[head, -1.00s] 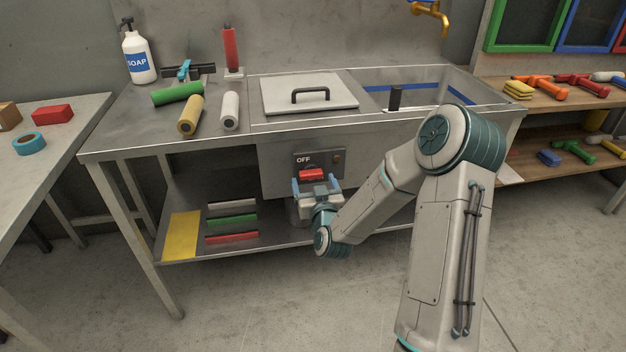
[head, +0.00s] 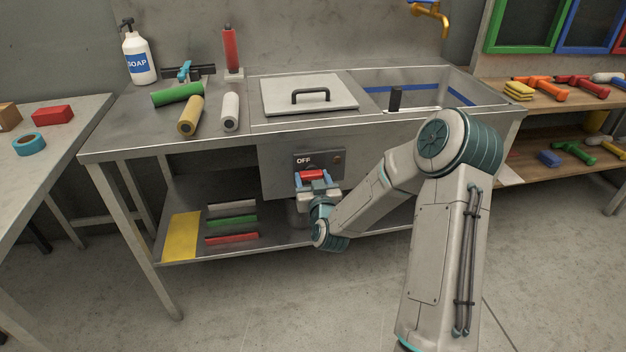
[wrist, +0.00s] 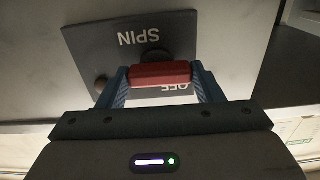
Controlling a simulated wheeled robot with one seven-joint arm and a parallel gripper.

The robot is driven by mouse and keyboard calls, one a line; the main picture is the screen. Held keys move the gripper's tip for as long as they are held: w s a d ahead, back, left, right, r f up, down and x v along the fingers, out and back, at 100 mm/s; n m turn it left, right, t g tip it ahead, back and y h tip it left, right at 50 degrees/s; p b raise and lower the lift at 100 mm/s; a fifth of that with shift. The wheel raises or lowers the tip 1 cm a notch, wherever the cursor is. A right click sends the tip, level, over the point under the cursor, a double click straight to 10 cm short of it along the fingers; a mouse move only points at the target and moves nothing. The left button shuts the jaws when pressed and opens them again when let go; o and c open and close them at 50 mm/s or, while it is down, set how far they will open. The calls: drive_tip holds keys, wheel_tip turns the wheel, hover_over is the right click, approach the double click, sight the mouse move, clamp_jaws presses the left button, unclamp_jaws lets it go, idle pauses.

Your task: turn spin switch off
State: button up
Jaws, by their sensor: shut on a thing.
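The spin switch's red handle (head: 314,174) lies level on a dark plate (head: 327,159) on the front of the steel bench, below the lidded basin. OFF is lettered at the plate's upper left in the head view. In the wrist view the plate (wrist: 110,50) appears upside down, with SPIN beside the dark hub and OFF partly hidden by the handle (wrist: 160,75). My gripper (head: 313,177) is shut on the red handle, one blue finger at each end. Its fingers also show in the wrist view (wrist: 161,78). The plate's lower part is hidden in the head view.
A lower shelf (head: 275,238) holds several coloured bars and a yellow sheet. A lidded basin (head: 310,95) and open sink (head: 430,85) are above. The floor in front is clear.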

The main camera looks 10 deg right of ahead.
drive_tip(key=shift+m, duration=0.3)
drive_tip(key=m+b, duration=0.2)
drive_tip(key=shift+f+m, duration=0.1)
drive_tip(key=shift+m, duration=0.3)
drive_tip(key=m+b, duration=0.3)
drive_tip(key=m, duration=0.2)
drive_tip(key=shift+m, duration=0.3)
drive_tip(key=m+b, duration=0.1)
drive_tip(key=m, duration=0.3)
drive_tip(key=shift+d, duration=0.1)
drive_tip(key=m, duration=0.2)
drive_tip(key=m+b, duration=0.1)
drive_tip(key=m, duration=0.1)
drive_tip(key=shift+r+m, duration=0.2)
drive_tip(key=shift+m, duration=0.1)
drive_tip(key=o, duration=1)
